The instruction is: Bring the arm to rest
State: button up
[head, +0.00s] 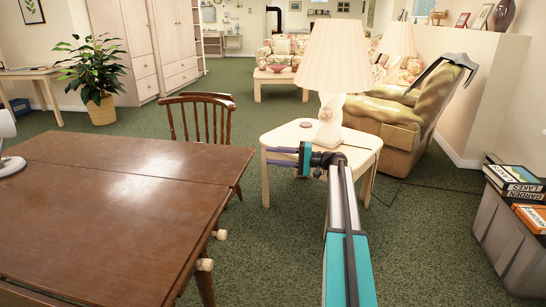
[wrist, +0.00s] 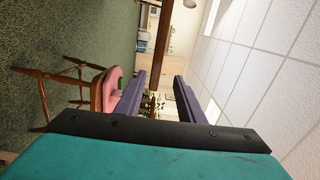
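My arm reaches forward from the bottom of the head view, and my gripper (head: 270,156) points left in front of the cream side table. Its two purple fingers are apart with nothing between them. The wrist view, turned on its side, also shows my gripper (wrist: 160,92) open and empty. A chair with a pink seat (wrist: 112,90) lies beyond the fingers there.
A brown wooden table (head: 110,185) fills the left, with a wooden chair (head: 203,115) behind it. The side table (head: 345,140) bears a lamp (head: 329,60). A grey bin (head: 508,235) with books (head: 518,180) stands at right. Green carpet lies between.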

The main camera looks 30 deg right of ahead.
jog(key=s+a+f+g+h+p, duration=0.2)
jog(key=s+a+f+g+p, duration=0.3)
jog(key=a+f, duration=0.8)
jog(key=s+a+f+g+h+p, duration=0.1)
jog(key=s+a+f+g+p, duration=0.35)
jog(key=a+f, duration=0.75)
jog(key=s+a+f+n+g+h+p, duration=0.1)
jog(key=s+a+f+g+h+p, duration=0.15)
jog(key=s, duration=0.65)
jog(key=s+a+f+n+g+h+p, duration=0.1)
jog(key=s+a+f+p, duration=0.25)
jog(key=s, duration=0.45)
jog(key=s+a+f+n+g+h+p, duration=0.15)
jog(key=s+a+f, duration=0.25)
jog(key=s, duration=0.5)
jog(key=s+d+n+g+h+p, duration=0.1)
jog(key=s+n+h+p, duration=0.3)
jog(key=s, duration=1.5)
jog(key=shift+s+d+g+h+p, duration=0.25)
jog(key=shift+d+g+h+p, duration=0.15)
jog(key=shift+g+h+p, duration=0.45)
jog(key=shift+r, duration=0.15)
